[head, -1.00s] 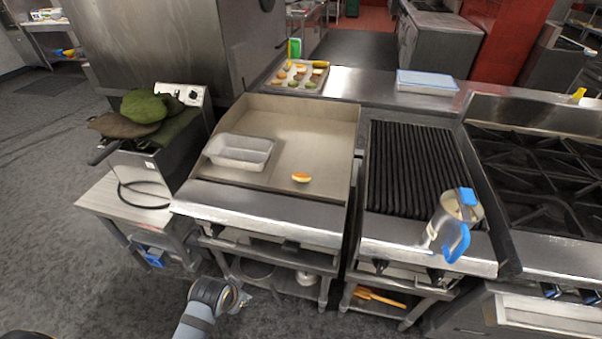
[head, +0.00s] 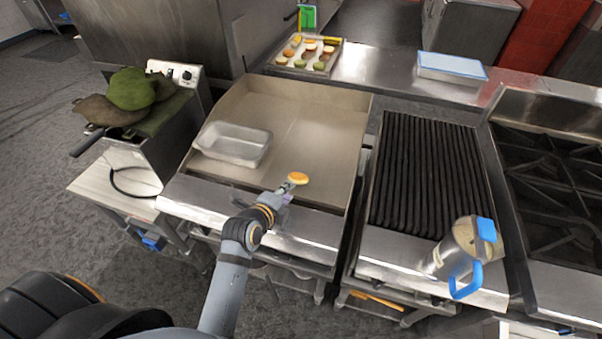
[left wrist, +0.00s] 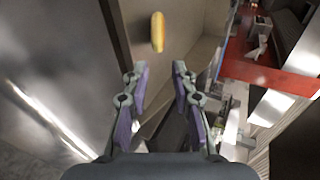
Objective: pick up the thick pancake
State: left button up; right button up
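The thick pancake (head: 298,178) is a small golden-brown round that lies on the flat griddle (head: 318,140), near its front edge. It also shows in the left wrist view (left wrist: 157,32), above the gap between the fingers. My left gripper (head: 285,191) is just in front of the pancake, low over the griddle's front. In the left wrist view my left gripper (left wrist: 158,72) has its two purple-padded fingers spread apart with nothing between them. The pancake lies beyond the fingertips. My right gripper is in neither view.
A metal pan (head: 233,144) sits on the griddle left of the pancake. A ribbed grill (head: 425,170) with a blue-handled pitcher (head: 466,250) stands to the right. A tray (head: 309,57) of small food pieces lies behind. The griddle's middle is clear.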

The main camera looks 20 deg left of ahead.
aim_at(298, 182)
pick_arm(q)
jog(key=x, duration=0.3)
jog(key=shift+x, duration=0.85)
jog(key=shift+w+f+p, duration=0.2)
jog(key=shift+w+p, duration=0.25)
jog(key=shift+w, duration=0.1)
jog(key=x, duration=0.3)
jog(key=shift+w+a+f+p, duration=0.1)
jog(key=shift+w+f+p, duration=0.2)
jog(key=shift+w+p, duration=0.05)
jog(key=shift+w+f, duration=0.2)
jog(key=shift+s+r, duration=0.1)
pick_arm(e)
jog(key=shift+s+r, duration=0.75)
pick_arm(q)
jog(key=c, duration=0.4)
grip_shut()
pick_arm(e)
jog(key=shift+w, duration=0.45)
